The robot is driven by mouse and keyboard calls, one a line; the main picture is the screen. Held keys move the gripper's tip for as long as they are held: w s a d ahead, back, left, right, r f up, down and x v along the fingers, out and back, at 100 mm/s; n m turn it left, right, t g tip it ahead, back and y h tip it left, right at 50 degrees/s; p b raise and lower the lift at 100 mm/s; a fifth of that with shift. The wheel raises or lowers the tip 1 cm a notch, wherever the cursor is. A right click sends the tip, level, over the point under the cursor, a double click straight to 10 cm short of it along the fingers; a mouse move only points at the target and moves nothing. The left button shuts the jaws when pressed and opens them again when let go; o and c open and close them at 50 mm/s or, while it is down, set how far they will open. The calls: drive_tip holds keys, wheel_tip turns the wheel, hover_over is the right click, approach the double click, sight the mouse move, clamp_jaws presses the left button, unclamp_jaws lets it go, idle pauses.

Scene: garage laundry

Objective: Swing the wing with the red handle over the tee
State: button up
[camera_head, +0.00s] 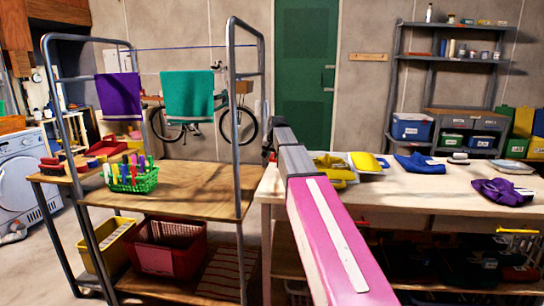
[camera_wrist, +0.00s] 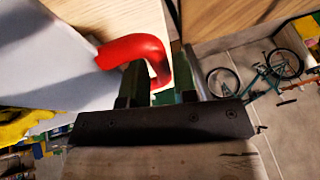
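A red curved handle (camera_wrist: 135,48) is at the edge of a flat grey panel (camera_wrist: 50,65) in the wrist view; this panel looks like the wing. My gripper (camera_wrist: 160,88) is at the handle, with one dark finger on each side of the handle's near end. Whether the fingers press on it is unclear. Yellow cloth (camera_head: 333,167), perhaps the tee, lies just right of my arm. Yellow also shows in the wrist view (camera_wrist: 22,127).
The pale worktable (camera_head: 430,190) also holds a folded yellow item (camera_head: 368,162), blue cloth (camera_head: 418,164) and purple cloth (camera_head: 502,191). A wooden bench (camera_head: 190,187) with metal posts and a green basket (camera_head: 132,180) stands left, across a narrow gap.

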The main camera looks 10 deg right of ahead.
clamp_jaws()
drive_tip(key=shift+r, duration=0.1)
